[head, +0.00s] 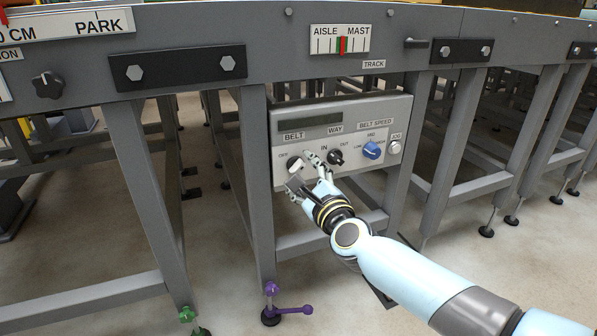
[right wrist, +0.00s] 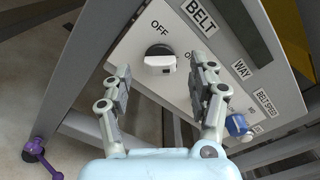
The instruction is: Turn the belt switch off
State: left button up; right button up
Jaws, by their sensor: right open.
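The belt switch (right wrist: 160,62) is a black round base with a white handle, below the BELT label on the grey control panel (head: 400,112). An OFF label stands beside it; a second label is partly hidden by a finger. I cannot tell clearly which label the handle points to. My right gripper (right wrist: 160,70) is open, with one finger on each side of the handle and gaps between. In the head view the right gripper (head: 300,170) is at the panel's left part and partly covers the switch. My left gripper is not in view.
Right of the belt switch are the black WAY knob (head: 335,157), the blue BELT SPEED knob (head: 372,150) and the JOG button (head: 395,147). Grey frame legs (head: 258,190) flank the panel. A purple lever (head: 292,309) is at a leg's foot.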

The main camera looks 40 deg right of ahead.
aim_at(297, 167)
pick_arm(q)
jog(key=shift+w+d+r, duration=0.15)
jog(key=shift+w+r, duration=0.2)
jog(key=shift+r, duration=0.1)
pick_arm(e)
jog(key=shift+x, duration=1.35)
jog(key=c, duration=1.1)
